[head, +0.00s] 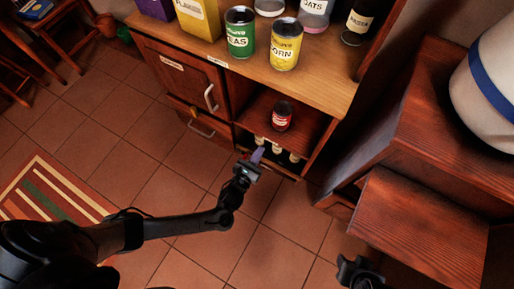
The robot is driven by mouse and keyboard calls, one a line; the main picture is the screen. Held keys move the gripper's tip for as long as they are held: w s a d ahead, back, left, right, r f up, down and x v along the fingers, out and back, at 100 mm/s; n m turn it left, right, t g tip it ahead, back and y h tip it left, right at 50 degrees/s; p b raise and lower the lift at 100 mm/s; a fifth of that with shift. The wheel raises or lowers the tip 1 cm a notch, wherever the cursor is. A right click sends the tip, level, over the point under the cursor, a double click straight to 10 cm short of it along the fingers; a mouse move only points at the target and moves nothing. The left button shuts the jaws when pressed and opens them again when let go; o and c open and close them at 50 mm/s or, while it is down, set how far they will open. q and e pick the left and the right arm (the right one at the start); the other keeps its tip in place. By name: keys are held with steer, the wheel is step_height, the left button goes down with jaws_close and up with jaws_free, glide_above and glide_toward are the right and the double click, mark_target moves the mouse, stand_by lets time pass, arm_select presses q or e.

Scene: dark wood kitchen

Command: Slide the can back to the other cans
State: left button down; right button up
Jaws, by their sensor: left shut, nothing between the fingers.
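A small red can (282,116) stands on the open shelf under the counter. A green can (239,32) marked with peas and a yellow can (286,44) marked corn stand side by side on the counter top, near its front edge. My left gripper (257,156) is shut and empty, in front of the cabinet's lower opening. It is below and left of the red can in the picture, apart from it. My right gripper (358,268) is dark and only partly in view at the bottom edge, above the floor; its finger state is unclear.
Several dark bottles (277,151) sit below the shelf. A cabinet door (183,76) with a handle is left of the opening. Wooden steps (420,225) stand right.

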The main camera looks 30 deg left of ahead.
arm_select(q)
steer(key=b, duration=0.5)
glide_toward(277, 123)
steer(key=w, duration=0.4)
steer(key=shift+w+a+f, duration=0.1)
steer(key=shift+w+f, duration=0.2)
steer(key=shift+w, duration=0.1)
steer(key=shift+w+b, duration=0.35)
steer(key=shift+w, duration=0.25)
steer(key=shift+w+r, duration=0.2)
steer(key=shift+w, duration=0.25)
